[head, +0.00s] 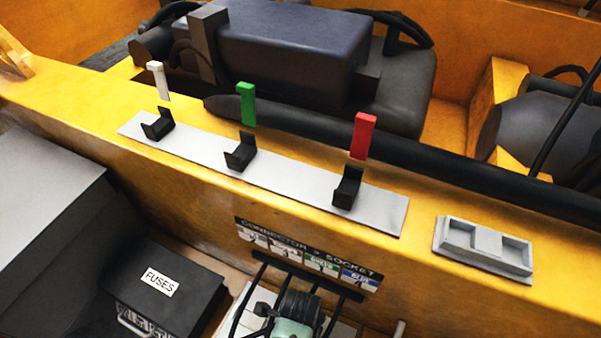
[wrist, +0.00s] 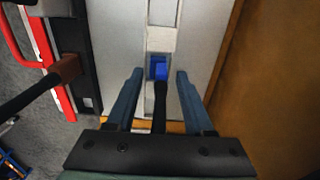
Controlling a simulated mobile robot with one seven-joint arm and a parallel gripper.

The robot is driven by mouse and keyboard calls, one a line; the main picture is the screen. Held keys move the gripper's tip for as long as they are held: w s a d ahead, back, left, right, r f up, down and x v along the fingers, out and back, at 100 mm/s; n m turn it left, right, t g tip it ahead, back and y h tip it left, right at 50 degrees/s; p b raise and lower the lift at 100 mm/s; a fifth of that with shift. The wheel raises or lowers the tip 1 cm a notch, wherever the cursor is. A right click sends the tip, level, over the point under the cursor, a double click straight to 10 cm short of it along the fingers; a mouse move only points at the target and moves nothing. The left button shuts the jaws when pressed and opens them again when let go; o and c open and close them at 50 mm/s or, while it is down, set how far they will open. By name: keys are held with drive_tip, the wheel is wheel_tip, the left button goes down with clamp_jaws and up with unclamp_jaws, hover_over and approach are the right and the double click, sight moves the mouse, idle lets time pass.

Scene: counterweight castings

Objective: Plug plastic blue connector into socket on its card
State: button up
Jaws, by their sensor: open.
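In the wrist view, my gripper (wrist: 160,76) is open. Its two dark blue fingers stand on either side of the blue connector (wrist: 161,71), with gaps and no visible contact. A black cable or stem runs from the connector toward the palm. The connector lies at a recess in a pale grey panel (wrist: 117,35); whether it rests in or above it is unclear. In the head view, the card (head: 310,257) reads "CONNECTOR > SOCKET" and has several small pictures, the rightmost with a blue label. The blue connector cannot be made out in the head view.
On the yellow beam, a grey strip (head: 279,172) carries black holders below white (head: 158,80), green (head: 247,103) and red (head: 363,136) tabs. A grey two-recess block (head: 483,248) sits to their right. A black FUSES box (head: 185,291) is lower left. A red rail (wrist: 59,90) borders the panel's left.

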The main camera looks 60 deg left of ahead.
drive_tip(key=shift+c, duration=0.3)
clamp_jaws()
drive_tip(key=shift+r, duration=0.2)
